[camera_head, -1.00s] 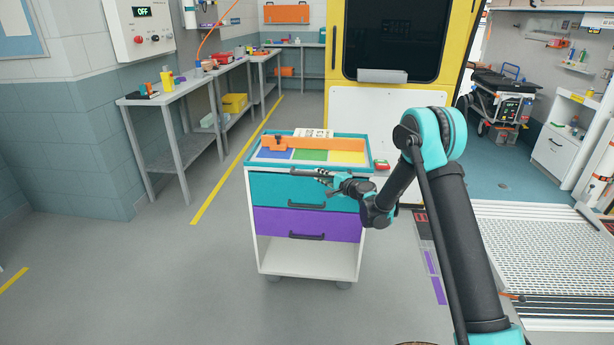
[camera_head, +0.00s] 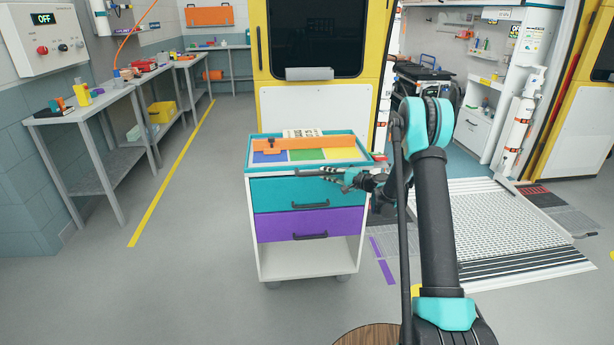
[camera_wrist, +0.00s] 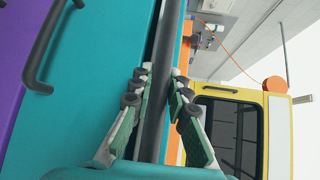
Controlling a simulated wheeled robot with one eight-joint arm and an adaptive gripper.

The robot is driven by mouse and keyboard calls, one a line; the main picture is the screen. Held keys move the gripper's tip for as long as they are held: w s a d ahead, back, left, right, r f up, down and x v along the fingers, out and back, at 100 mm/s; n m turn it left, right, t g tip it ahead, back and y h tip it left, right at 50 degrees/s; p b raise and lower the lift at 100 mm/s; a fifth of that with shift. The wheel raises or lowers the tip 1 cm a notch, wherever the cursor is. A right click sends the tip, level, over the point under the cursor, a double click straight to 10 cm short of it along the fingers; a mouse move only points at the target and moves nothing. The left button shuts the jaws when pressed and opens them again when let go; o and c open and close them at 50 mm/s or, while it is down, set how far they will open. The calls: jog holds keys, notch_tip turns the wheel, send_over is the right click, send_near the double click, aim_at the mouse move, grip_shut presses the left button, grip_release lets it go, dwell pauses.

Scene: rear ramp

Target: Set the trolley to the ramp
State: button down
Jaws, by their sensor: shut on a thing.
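The trolley (camera_head: 264,247) is a white cart with a teal drawer, a purple drawer and an open bottom shelf. It stands upright on the floor in front of the vehicle's yellow and white door. My gripper (camera_head: 328,173) is at its top front edge, right of centre. In the wrist view my gripper (camera_wrist: 158,88) is shut on the trolley's dark handle bar (camera_wrist: 158,60), one finger on each side. The ramp (camera_head: 500,215), a pale perforated plate, lies to the right of the trolley, partly hidden by my arm. A floor gap separates them.
Purple floor marks (camera_head: 385,271) lie between trolley and ramp. Grey benches (camera_head: 85,112) line the left wall, beside a yellow floor line (camera_head: 172,185). A wheeled stretcher (camera_head: 425,75) stands inside the vehicle. A round brown top (camera_head: 368,337) is at the bottom edge. Floor left of the trolley is clear.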

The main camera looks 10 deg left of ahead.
jog(key=w+d, duration=0.1)
jog(key=d, duration=0.6)
jog(key=w+d, duration=0.1)
jog(key=d, duration=0.3)
jog(key=shift+w+d, duration=0.2)
jog(key=shift+w, duration=0.15)
jog(key=shift+d, duration=0.1)
jog(key=c, duration=1.4)
grip_release()
jog(key=shift+c, duration=0.2)
jog(key=v, duration=1.2)
